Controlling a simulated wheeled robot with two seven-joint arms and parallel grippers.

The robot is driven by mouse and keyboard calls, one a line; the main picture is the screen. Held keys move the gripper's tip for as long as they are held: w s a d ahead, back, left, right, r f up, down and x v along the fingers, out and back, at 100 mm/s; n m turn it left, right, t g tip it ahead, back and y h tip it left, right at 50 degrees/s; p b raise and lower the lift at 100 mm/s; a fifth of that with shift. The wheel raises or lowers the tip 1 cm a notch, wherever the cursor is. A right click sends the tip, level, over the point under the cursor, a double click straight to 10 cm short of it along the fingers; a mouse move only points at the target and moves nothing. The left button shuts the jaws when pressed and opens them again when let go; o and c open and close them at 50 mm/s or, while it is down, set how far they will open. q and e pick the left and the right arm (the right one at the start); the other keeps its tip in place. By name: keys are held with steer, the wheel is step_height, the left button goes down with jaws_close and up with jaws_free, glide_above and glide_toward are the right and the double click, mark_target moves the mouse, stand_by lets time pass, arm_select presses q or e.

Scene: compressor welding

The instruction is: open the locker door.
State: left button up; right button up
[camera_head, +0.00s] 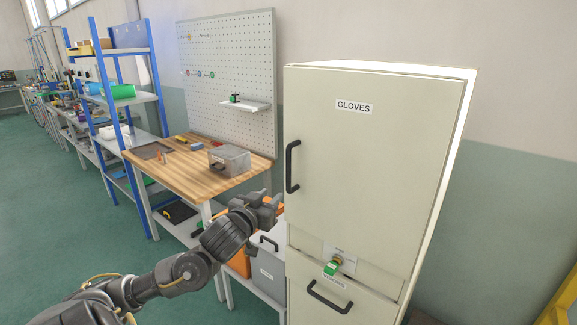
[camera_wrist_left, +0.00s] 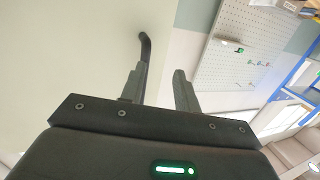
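The locker (camera_head: 375,170) is a cream cabinet labelled GLOVES, with its upper door (camera_head: 385,140) closed. A black vertical bar handle (camera_head: 291,167) is at that door's left edge. My left gripper (camera_head: 272,203) is just left of the door, slightly below the handle. In the left wrist view the gripper (camera_wrist_left: 160,88) is open, with nothing clearly held between its fingers. The handle (camera_wrist_left: 146,50) shows there close to the left finger, which hides part of it. I cannot tell whether they touch. My right gripper is not in view.
A green knob (camera_head: 332,267) and a lower drawer handle (camera_head: 328,297) are below the door. A wooden workbench (camera_head: 180,180) with a grey bin (camera_head: 229,160) stands to the left, under a pegboard (camera_head: 230,60).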

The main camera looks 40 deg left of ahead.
arm_select(q)
steer(key=t, duration=0.1)
glide_toward(287, 169)
steer(key=shift+h, duration=0.4)
steer(key=x, duration=0.3)
steer(key=p+x, duration=0.1)
steer(key=x, duration=0.5)
steer(key=shift+a+r, duration=0.2)
steer(key=shift+r, duration=0.15)
steer(key=shift+w+a+f+p, duration=0.2)
steer(key=shift+w+p, duration=0.2)
steer(key=shift+w, duration=0.45)
jaws_close()
